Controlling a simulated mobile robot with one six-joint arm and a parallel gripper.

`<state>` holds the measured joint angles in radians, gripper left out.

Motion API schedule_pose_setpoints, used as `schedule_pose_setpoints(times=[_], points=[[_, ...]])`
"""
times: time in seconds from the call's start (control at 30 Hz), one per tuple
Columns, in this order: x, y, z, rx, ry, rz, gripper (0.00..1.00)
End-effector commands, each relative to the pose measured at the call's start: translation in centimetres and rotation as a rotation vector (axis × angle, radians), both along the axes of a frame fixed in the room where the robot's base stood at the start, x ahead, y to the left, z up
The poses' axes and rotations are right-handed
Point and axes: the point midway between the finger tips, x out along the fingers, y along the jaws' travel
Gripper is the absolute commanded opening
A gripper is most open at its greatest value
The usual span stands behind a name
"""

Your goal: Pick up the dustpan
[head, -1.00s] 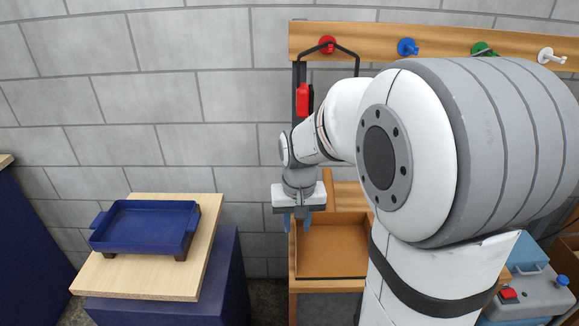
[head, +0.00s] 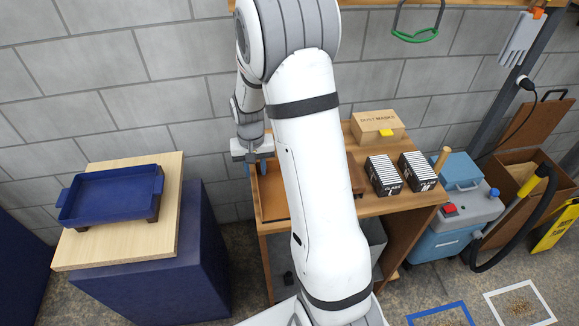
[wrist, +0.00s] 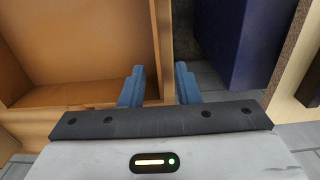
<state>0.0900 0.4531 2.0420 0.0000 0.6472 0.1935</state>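I cannot make out a dustpan for sure in either view. A pale grey, ribbed flat thing (head: 522,38) hangs from an orange holder at the upper right; I cannot tell whether it is the dustpan. In the head view my gripper (head: 264,165) is above the left edge of the wooden bench, beside an open-topped wooden tray (head: 270,193). My arm hides part of the bench.
Left, a blue tray (head: 105,172) stands on a wooden board (head: 95,247) atop a blue block (head: 207,235). Boxes of cards (head: 382,174) and a dust masks carton (head: 377,127) sit on the bench (head: 370,207). A blue-grey vacuum (head: 455,222) and yellow sign (head: 558,222) stand right.

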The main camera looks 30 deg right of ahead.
Motion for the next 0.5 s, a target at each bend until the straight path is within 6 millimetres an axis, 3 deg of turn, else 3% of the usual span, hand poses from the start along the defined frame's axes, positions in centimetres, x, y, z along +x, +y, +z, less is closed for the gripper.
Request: schedule_pose_setpoints(times=[0.3, 0.5], points=[[0.00, 0.06, -0.73, 0.000, -0.001, 0.001, 0.29], [-0.01, 0.09, -0.71, 0.000, -0.001, 0.002, 0.14]])
